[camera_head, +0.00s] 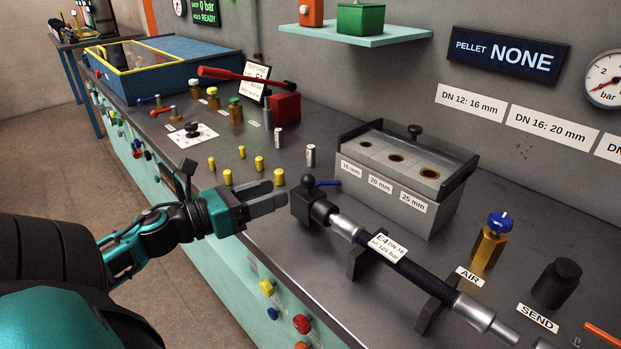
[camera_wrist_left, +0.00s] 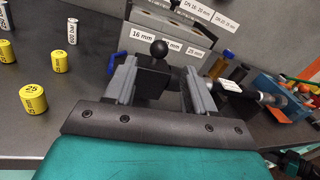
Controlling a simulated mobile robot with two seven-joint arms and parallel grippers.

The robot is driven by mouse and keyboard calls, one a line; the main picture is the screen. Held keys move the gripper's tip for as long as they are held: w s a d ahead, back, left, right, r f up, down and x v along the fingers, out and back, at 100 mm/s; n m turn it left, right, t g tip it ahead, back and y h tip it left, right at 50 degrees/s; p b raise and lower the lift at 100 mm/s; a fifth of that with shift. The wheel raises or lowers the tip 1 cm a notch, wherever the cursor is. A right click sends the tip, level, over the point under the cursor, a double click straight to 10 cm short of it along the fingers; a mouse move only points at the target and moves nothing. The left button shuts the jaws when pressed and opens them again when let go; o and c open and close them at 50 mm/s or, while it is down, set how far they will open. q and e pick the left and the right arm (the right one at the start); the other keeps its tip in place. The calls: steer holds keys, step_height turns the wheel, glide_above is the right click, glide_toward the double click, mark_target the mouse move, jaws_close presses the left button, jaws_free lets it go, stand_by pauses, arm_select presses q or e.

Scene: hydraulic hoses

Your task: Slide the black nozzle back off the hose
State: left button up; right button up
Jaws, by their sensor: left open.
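The black nozzle (camera_head: 318,209) has a ball on top and a blue lever (camera_head: 324,183) beside it. It sits on the left end of the hose (camera_head: 418,276), against a silver end fitting. The hose lies across dark supports and carries a white tag reading E4, DN 16. My left gripper (camera_head: 268,199) is open and empty, with its fingers pointing at the nozzle from the left. In the left wrist view, the nozzle (camera_wrist_left: 154,80) shows between the two fingers. I cannot tell whether the fingertips reach around it. My right gripper is not in view.
A grey block (camera_head: 400,185) with three holes, marked 16, 20 and 25 mm, stands behind the nozzle. Several yellow pellets (camera_head: 279,177) stand beyond my left gripper. A brass air valve (camera_head: 488,244) and a black send knob (camera_head: 556,284) stand to the right.

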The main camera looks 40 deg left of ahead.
mark_target(308, 181)
arm_select(q)
steer(key=x, duration=0.9)
steer(key=shift+w+f, duration=0.1)
jaws_close()
stand_by(0.4)
